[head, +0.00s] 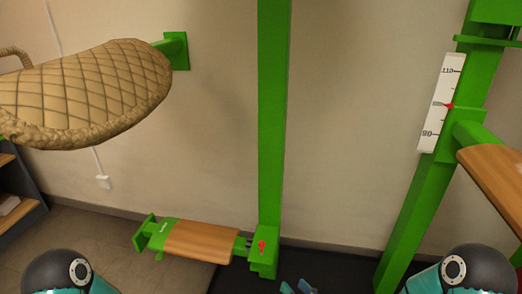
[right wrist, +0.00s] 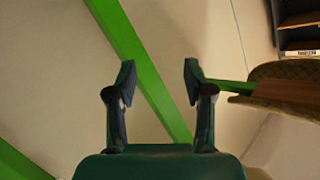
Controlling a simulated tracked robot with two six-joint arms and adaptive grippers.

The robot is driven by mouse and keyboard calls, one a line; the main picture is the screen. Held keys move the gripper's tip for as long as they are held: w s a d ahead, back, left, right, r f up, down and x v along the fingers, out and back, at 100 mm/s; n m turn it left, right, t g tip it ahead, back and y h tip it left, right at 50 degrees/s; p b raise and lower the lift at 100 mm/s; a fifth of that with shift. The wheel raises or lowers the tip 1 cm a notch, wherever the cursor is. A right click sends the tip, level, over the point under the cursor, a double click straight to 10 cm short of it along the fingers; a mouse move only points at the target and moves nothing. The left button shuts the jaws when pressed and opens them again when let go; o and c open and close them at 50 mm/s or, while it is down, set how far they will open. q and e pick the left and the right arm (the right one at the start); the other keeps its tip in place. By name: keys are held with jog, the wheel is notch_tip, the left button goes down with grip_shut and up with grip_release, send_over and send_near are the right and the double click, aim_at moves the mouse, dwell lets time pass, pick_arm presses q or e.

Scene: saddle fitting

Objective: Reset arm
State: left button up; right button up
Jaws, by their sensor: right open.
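My right gripper (head: 299,287) shows only as fingertips at the bottom edge of the head view, low in front of the dark floor. In the right wrist view its two fingers (right wrist: 158,82) stand apart with nothing between them. A green post lies beyond them there, and they hold nothing. My left gripper is not in view; only parts of my arms show at the lower corners of the head view.
A tan quilted saddle (head: 95,90) is at the upper left. A green post (head: 272,120) stands mid-view, with a wooden-topped green piece (head: 200,241) low beside it. At right, a green upright carries a scale (head: 440,105) with a red pointer and a wooden board (head: 497,178).

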jog(key=s+d+r+m+g+h+p, duration=0.1)
jog(key=s+r+g+h+p, duration=0.2)
jog(key=p, duration=0.6)
pick_arm(q)
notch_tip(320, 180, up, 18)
jog(key=p, duration=0.6)
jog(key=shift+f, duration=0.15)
pick_arm(e)
jog(key=s+d+f+m+g, duration=0.1)
jog(key=s+g, duration=0.3)
jog(key=s, duration=0.5)
jog(key=s+d+f+m+g, duration=0.1)
jog(key=s+f+g, duration=0.1)
jog(key=s+g, duration=0.3)
jog(key=s, duration=0.4)
jog(key=shift+g+h, duration=0.3)
jog(key=shift+w, duration=0.1)
jog(key=shift+c, duration=1)
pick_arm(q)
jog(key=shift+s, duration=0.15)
